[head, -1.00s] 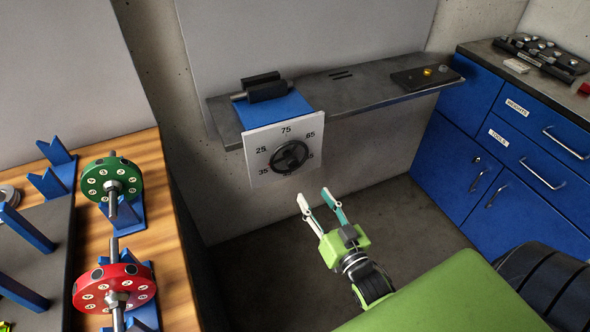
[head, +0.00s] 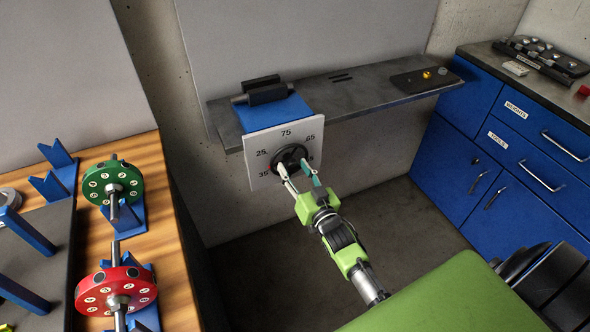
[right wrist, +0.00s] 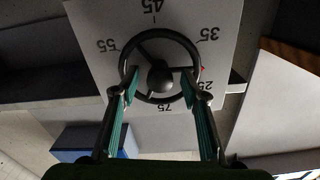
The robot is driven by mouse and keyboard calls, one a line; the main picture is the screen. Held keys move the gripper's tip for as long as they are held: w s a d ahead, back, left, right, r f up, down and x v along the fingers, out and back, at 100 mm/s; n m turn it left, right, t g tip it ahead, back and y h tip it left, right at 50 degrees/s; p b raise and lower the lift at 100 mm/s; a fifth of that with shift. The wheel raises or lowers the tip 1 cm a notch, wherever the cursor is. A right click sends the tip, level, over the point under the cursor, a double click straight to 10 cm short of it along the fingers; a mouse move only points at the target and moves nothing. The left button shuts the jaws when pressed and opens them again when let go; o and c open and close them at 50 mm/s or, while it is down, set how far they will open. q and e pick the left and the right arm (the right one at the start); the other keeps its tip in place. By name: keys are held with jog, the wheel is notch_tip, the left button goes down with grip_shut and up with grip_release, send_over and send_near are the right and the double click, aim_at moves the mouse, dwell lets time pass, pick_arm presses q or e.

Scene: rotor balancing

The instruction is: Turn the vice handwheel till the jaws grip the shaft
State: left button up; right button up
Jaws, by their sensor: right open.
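The black handwheel (head: 290,153) sits on a white numbered dial plate (head: 258,177) at the front of the blue vice (head: 280,112). Dark vice jaws (head: 263,82) stand on top, with a grey shaft (head: 238,99) end showing beside them. I cannot tell whether a gap is left between jaws and shaft. My right gripper (head: 293,169) is open at the handwheel. In the right wrist view its fingertips (right wrist: 160,80) lie on either side of the wheel's hub (right wrist: 160,79), overlapping the rim's outline. Whether they touch the wheel is unclear. My left gripper is out of view.
The vice is on a grey wall shelf (head: 360,88) with a dark board (head: 415,82) at its right. A green rotor (head: 98,178) and a red rotor (head: 92,297) stand at left. Blue cabinets (head: 455,165) are at right. Floor below the shelf is clear.

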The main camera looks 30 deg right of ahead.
jog(key=c, duration=1.1)
jog(key=m+p, duration=0.1)
jog(key=m, duration=0.2)
jog(key=shift+r+m, duration=0.1)
jog(key=shift+m, duration=0.2)
jog(key=shift+m+p, duration=0.35)
jog(key=shift+m, duration=1.25)
